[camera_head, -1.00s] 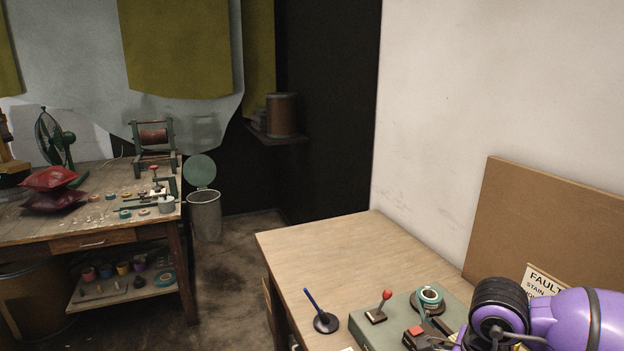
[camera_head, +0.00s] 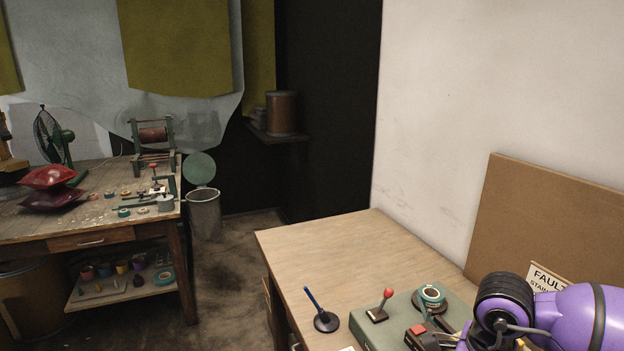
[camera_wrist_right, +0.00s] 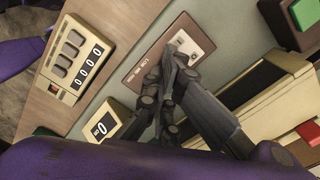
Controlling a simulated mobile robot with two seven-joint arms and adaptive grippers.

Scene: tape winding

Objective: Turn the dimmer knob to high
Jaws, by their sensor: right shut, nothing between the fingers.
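In the right wrist view, a brown dimmer plate (camera_wrist_right: 131,82) with small lettering is set in a grey-green panel. My right gripper (camera_wrist_right: 181,50) is shut, with its dark fingertips together over the upper part of this plate. The dimmer knob cannot be made out; the fingers cover that part of the plate. Whether the fingertips touch the knob or plate cannot be told. In the head view my right arm is at the lower right, and its fingers are hidden there. My left gripper is not in view.
Beside the plate are a cream counter (camera_wrist_right: 75,64) and a small display box (camera_wrist_right: 98,126). A pen holder (camera_head: 325,321) stands left; the desk behind is clear.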

